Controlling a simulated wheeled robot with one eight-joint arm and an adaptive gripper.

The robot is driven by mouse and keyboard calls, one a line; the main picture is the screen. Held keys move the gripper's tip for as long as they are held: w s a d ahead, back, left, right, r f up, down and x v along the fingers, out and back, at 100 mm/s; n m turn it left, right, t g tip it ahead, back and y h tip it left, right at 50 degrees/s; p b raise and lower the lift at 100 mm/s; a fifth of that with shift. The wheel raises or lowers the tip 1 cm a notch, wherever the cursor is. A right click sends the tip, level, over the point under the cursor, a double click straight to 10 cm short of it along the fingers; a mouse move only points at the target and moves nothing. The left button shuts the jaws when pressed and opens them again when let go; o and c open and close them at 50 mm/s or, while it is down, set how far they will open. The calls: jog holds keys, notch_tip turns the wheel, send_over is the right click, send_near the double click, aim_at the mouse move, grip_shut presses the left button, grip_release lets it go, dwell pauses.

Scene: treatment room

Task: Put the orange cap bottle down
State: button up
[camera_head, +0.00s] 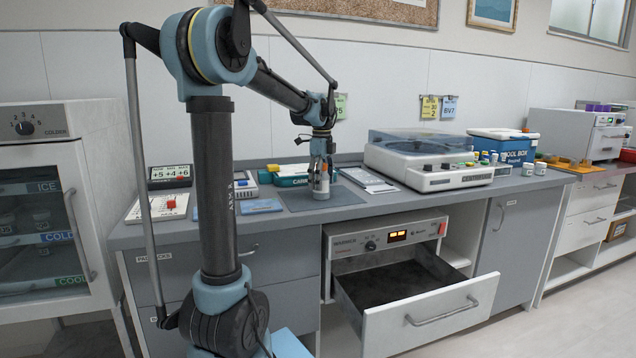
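My gripper (321,174) points straight down over the dark grey mat (291,199) on the counter. Its fingers are around the upper part of a small white bottle (321,192) and look shut on it. The bottle is upright, with its lower part showing below the fingers. A little orange-red shows between the fingers, but the cap is mostly hidden. The bottle's base is at or just above the mat; I cannot tell whether it touches.
A teal box (290,181) stands behind the mat. A white clipboard (368,180) and a centrifuge-like machine (430,176) are to the right. A warmer drawer (432,318) stands open below the counter. Several small bottles stand by the blue cool box (505,146).

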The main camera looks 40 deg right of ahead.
notch_tip(320, 180, up, 12)
jog(key=shift+r, duration=0.1)
dwell(0.7)
jog(key=shift+s, duration=0.1)
dwell(0.4)
